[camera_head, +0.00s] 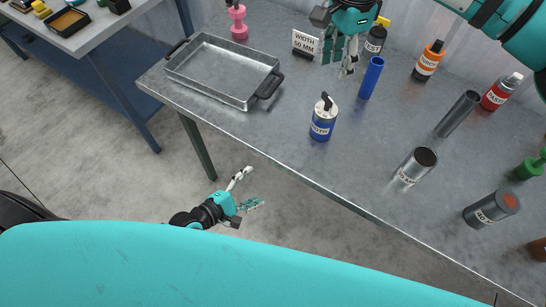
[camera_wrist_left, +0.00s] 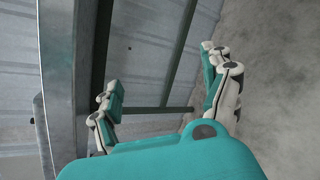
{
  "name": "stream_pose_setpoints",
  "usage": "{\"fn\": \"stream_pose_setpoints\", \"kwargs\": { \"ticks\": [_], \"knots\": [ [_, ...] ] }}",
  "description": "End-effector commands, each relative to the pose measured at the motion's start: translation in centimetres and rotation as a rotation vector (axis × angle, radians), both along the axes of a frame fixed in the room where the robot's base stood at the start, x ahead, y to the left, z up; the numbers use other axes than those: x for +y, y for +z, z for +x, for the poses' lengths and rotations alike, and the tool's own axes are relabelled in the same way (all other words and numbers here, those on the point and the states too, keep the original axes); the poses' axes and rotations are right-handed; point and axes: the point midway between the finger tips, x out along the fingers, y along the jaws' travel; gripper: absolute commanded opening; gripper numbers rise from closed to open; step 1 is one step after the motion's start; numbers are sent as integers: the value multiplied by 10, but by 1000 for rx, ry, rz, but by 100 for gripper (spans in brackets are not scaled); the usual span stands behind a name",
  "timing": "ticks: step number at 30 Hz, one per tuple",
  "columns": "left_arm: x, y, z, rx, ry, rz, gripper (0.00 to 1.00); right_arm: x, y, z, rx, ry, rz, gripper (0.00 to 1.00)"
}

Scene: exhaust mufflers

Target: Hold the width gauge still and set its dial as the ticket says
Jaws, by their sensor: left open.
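The ticket (camera_head: 305,43), a small white card on a dark stand at the back of the grey table, reads "WIDTH 50 MM". I cannot pick out the width gauge or its dial for sure in either view. My right gripper (camera_head: 342,57) hangs over the back of the table, just right of the ticket; I cannot tell whether its fingers hold anything. My left gripper (camera_head: 246,191) is open and empty, in front of the table and over the floor. In the left wrist view its spread fingers (camera_wrist_left: 165,85) have nothing between them.
The table (camera_head: 270,130) holds a metal tray (camera_head: 219,93), a blue bottle (camera_head: 322,122), a blue tube (camera_head: 371,78), an orange bottle (camera_head: 428,61), metal cylinders (camera_head: 415,167) and a red bottle (camera_head: 501,92). The table's front edge lies beyond my left gripper.

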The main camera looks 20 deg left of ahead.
Motion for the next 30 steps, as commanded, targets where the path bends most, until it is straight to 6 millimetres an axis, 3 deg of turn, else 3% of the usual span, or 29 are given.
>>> {"fn": "stream_pose_setpoints", "kwargs": {
  "ticks": [1,6,12,19,30],
  "knots": [
    [-12,28,-2,27,15,-146,82,0,0,0,0,0,0,38],
    [-46,108,-5,143,85,-611,82,0,0,0,0,0,0,38],
    [-63,164,4,185,143,-901,82,0,0,0,0,0,0,38],
    [-71,180,16,196,159,-981,82,0,0,0,0,0,0,38],
    [-102,180,68,194,160,-981,82,0,0,0,0,0,0,38]
  ]
}}
